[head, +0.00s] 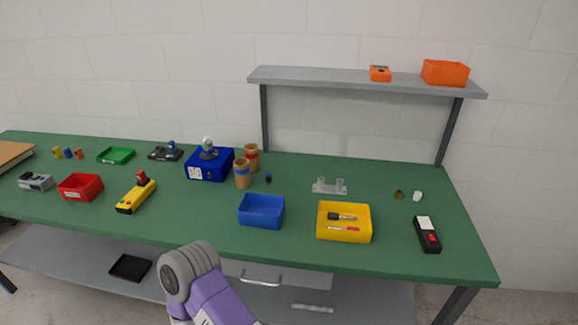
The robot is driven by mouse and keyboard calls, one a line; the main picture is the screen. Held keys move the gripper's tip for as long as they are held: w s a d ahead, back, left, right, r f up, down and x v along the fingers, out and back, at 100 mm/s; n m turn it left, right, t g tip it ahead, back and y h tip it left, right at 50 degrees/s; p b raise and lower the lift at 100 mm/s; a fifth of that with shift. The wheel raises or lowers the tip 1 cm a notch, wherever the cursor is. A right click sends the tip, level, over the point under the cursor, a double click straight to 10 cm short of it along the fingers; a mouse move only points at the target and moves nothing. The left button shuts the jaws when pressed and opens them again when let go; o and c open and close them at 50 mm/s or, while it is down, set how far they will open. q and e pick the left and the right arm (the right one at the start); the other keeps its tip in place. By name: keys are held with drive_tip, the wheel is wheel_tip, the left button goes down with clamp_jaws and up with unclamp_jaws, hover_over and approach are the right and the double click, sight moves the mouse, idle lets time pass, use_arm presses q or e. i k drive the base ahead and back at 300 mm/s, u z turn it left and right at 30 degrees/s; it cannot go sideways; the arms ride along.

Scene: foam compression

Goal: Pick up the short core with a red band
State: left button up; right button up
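Several small coloured pieces (68,153) stand at the far left of the green table (400,258). A purple and grey part of my arm shows at the bottom, in front of the table. Neither gripper is in view.
A blue box (195,171), red bin (80,188), yellow device (130,203), blue bin (261,212), yellow bin (345,237) and black device (428,240) stand on the table. A grey shelf (340,80) rises behind. The table's right middle has free room.

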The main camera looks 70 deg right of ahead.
sight(251, 153)
drive_tip(key=z, duration=1.4)
drive_tip(key=k, duration=1.2)
drive_tip(key=z, duration=0.45)
drive_tip(key=i, duration=1.65)
drive_tip(key=u, duration=0.5)
